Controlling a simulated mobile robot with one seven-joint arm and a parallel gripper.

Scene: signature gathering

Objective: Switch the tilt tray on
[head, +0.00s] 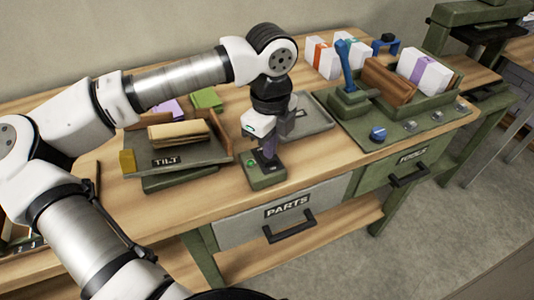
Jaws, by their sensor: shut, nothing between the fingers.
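The tilt tray (206,154) is a shallow tray labelled TILT, left of the middle of the workbench. A tan block lies in it and a yellow block is at its left front corner. A small green box (263,180) stands just right of the tray, with a small bright green spot on its top left. My gripper (268,160) points down right over this box, shut and empty. It hides much of the box's top, and I cannot tell whether it touches it. Any switch marking there is hidden.
Right of the gripper lie a flat grey tray (316,124) and a green station with a blue lever (345,64), a blue knob (378,134) and a brown block. Below are the PARTS drawer (236,232) and a green drawer, both closed. Green and purple pads lie behind the tilt tray.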

